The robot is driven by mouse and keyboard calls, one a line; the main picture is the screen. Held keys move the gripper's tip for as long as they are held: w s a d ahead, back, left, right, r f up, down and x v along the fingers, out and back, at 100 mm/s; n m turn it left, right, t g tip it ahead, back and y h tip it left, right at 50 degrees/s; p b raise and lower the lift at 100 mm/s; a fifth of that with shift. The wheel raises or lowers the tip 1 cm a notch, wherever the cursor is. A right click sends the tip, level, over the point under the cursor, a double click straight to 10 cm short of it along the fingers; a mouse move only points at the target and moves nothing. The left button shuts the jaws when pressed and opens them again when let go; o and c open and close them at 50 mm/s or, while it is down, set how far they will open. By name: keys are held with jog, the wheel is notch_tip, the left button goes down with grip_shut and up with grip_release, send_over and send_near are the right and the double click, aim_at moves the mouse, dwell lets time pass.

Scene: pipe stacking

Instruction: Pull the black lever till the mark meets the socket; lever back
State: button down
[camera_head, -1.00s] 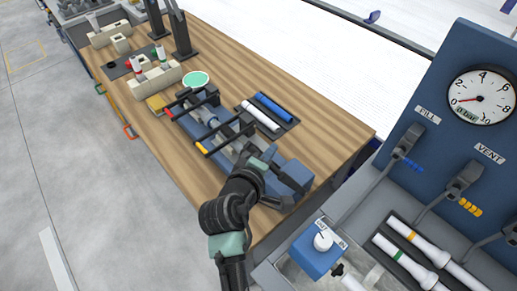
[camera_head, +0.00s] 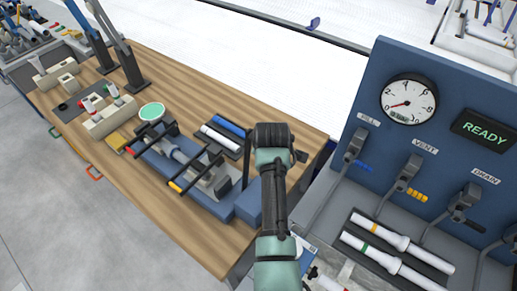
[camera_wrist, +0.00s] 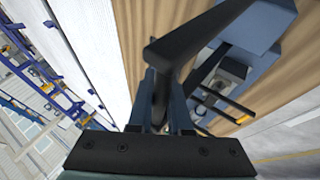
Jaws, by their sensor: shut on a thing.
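In the wrist view my gripper (camera_wrist: 165,98) is shut on the black lever (camera_wrist: 195,30), whose upright part passes between the fingers and whose bar runs to the upper right. In the head view my arm hides the fingertips beside the right end of the blue fixture (camera_head: 246,206). A grey pipe (camera_head: 168,148) lies in the fixture, under black clamp bars with red and orange tips. A metal block with a round opening (camera_wrist: 232,70) shows in the wrist view; I cannot tell if it is the socket. I cannot make out the mark.
The fixture stands on a wooden table (camera_head: 200,240). A dark tray with a blue and a white pipe (camera_head: 220,138) lies behind it. A blue panel with a gauge (camera_head: 408,98) and a READY display (camera_head: 485,133) stands at the right.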

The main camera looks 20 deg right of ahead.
jog(key=shift+w+d+f, duration=0.15)
jog(key=shift+w+d, duration=0.05)
jog(key=shift+d, duration=0.15)
jog(key=c, duration=0.8)
grip_release()
jog(key=shift+f, duration=0.1)
jog(key=shift+c, duration=0.2)
jog(key=shift+r, duration=0.2)
jog(key=b+v, duration=0.2)
jog(key=v, duration=1)
jog(key=shift+s+r, duration=0.2)
jog(key=shift+s, duration=0.05)
jog(key=shift+a, duration=0.1)
